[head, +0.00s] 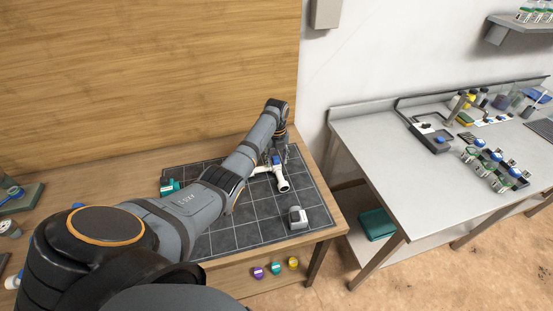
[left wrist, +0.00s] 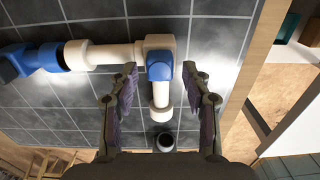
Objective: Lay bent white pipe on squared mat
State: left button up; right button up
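The bent white pipe (head: 282,181) lies on the dark squared mat (head: 240,238) near its right side in the head view. In the left wrist view the white pipe (left wrist: 108,54) runs left to right, with a corner toward the gripper and a blue part on that corner. A blue fitting (left wrist: 42,57) is at its left end. My left gripper (left wrist: 159,92) is open, its two fingers on either side of the pipe's short leg, with gaps visible. In the head view the left gripper (head: 277,158) is over the pipe and partly hides it. My right gripper is not in view.
A grey block-like part (head: 297,217) sits on the mat's front right. A teal part (head: 169,187) is at its left edge. A grey side bench (head: 385,160) stands right, across a gap.

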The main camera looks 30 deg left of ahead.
pick_arm(q)
jog(key=shift+r, duration=0.2)
notch_tip(320, 180, up, 12)
jog(key=b, duration=0.2)
jog(key=shift+f, duration=0.1)
dwell(0.4)
